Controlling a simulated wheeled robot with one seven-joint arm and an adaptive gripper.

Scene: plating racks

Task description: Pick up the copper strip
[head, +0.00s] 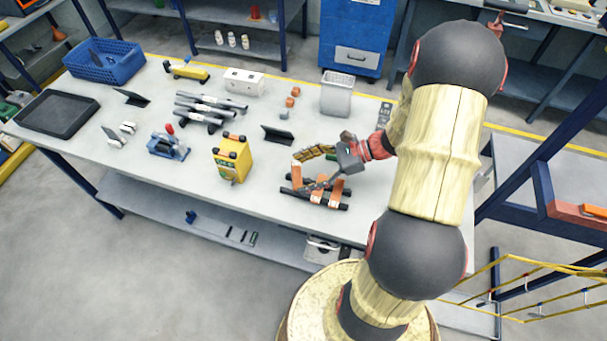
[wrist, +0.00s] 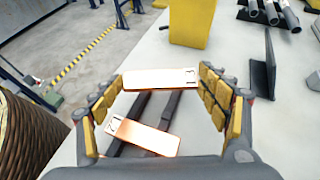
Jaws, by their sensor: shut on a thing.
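A copper strip (wrist: 160,78) spans the space between my finger pads in the wrist view, with its two ends at the pads. It also shows in the head view (head: 297,173) at the left end of the dark rails. My gripper (head: 314,168) is shut on this strip, low over the rack. A second copper strip (wrist: 145,137) lies across the dark rails (wrist: 157,108), nearer my palm; it shows in the head view too (head: 337,190). I cannot tell whether the held strip is clear of the rails.
A yellow box (head: 232,158) and a dark angled plate (head: 277,135) stand left of and behind the rack. A blue clamp-like device (head: 168,147), dark tubes (head: 212,105) and a blue crate (head: 104,62) are farther left. The table's front edge is close to the rack.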

